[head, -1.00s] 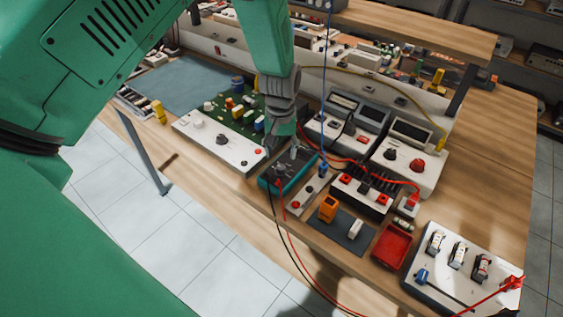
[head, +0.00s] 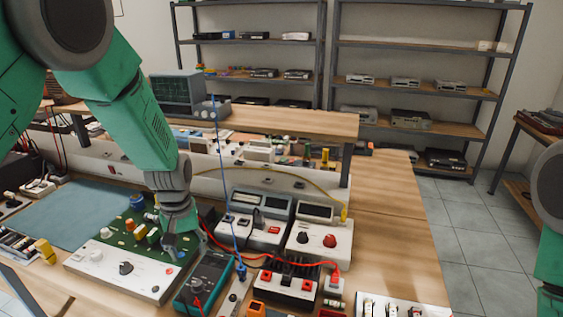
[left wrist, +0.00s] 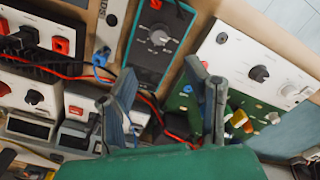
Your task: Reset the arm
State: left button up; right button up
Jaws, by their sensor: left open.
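My left arm reaches in from the left of the head view, with its left gripper (head: 182,246) low over the bench between a green circuit board (head: 122,232) and a teal multimeter (head: 203,279). In the left wrist view the left gripper (left wrist: 162,88) has its fingers spread with nothing held between them. The multimeter (left wrist: 158,40) lies beyond the fingertips there, and the circuit board (left wrist: 240,118) is to the right. My right arm shows at the right edge of the head view.
Two bench instruments (head: 318,240), red and blue cables and a white terminal box (head: 287,287) crowd the bench right of my left gripper. A raised wooden shelf (head: 290,122) with an oscilloscope (head: 178,92) stands behind. The wooden bench top (head: 390,250) is clear at right.

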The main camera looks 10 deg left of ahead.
pick_arm(q)
jog(key=shift+m+y, duration=0.3)
jog(key=shift+m, duration=0.4)
jog(key=s+f, duration=0.5)
jog(key=f, duration=0.1)
jog(key=s+f, duration=0.3)
jog(key=shift+s+a+f, duration=0.25)
jog(key=shift+s, duration=0.1)
jog(key=s+d+f+m, duration=0.2)
jog(key=s+f, duration=0.2)
jog(key=s, duration=0.9)
jog(key=s+d+f+m, duration=0.1)
jog(key=s+f+m, duration=0.15)
jog(key=s, duration=0.95)
jog(key=w+d+f+b, duration=0.1)
jog(key=w+f+b, duration=0.2)
jog(key=f+b, duration=0.9)
jog(key=shift+f+m+t, duration=0.3)
jog(key=shift+f+m, duration=0.05)
jog(key=shift+m, duration=0.1)
jog(key=shift+w, duration=0.1)
jog(key=shift+w, duration=0.1)
